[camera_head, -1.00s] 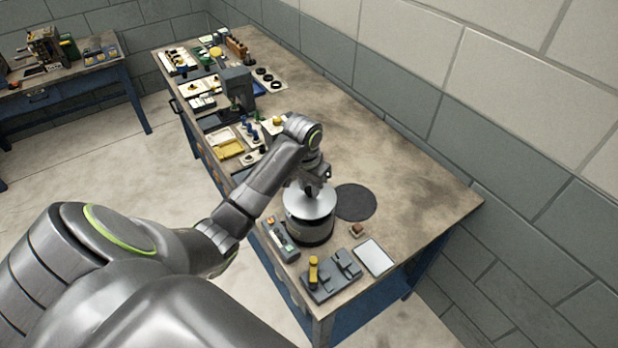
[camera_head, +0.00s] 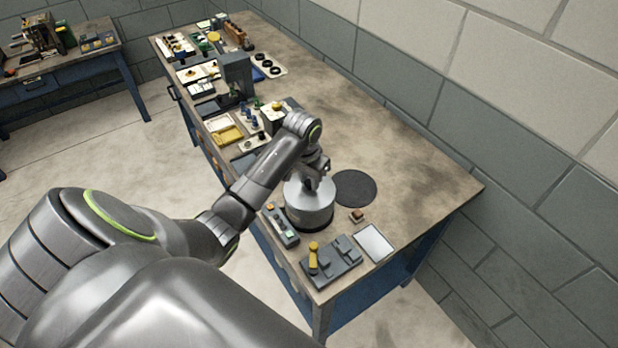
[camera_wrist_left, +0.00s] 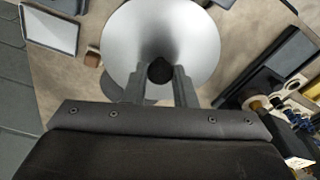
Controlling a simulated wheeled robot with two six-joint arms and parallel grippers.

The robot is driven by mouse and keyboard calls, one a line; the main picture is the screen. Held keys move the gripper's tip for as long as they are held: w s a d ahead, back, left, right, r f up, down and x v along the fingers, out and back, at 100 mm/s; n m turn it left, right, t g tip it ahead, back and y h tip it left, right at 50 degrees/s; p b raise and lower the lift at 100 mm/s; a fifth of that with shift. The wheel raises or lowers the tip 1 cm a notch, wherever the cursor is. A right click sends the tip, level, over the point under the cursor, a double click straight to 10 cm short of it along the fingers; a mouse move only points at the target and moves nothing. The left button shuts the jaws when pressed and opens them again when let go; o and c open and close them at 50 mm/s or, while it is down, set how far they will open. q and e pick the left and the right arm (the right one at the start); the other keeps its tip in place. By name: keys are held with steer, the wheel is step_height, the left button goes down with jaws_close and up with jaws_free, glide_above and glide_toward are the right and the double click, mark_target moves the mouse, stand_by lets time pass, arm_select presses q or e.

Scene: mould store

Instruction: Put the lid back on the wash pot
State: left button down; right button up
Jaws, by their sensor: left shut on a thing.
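The wash pot (camera_head: 309,213) is a silver-grey round vessel with a dark base, standing near the front end of the bench. The lid (camera_wrist_left: 190,35) is a shiny round metal disc with a dark knob (camera_wrist_left: 160,70) at its middle. My left gripper (camera_head: 314,184) is over the pot, its fingers shut on the lid's knob, as the left wrist view (camera_wrist_left: 159,78) shows. In the head view the lid is at the pot's top with no clear gap; I cannot tell whether it is fully seated. The wrist view's lid hides the pot. My right gripper is not in view.
A dark round mat (camera_head: 354,188) lies right of the pot. A small brown block (camera_head: 357,215), a white-faced panel (camera_head: 374,243), a grey fixture with a yellow handle (camera_head: 331,262) and a slim device (camera_head: 283,228) surround the pot's front. The bench's right part is clear.

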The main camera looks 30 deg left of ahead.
arm_select(q)
steer(key=shift+p, duration=0.35)
stand_by(0.9)
steer(key=shift+f, duration=0.15)
stand_by(0.8)
steer(key=c, duration=1.1)
jaws_free()
steer(key=shift+o, duration=0.4)
steer(key=o, duration=0.4)
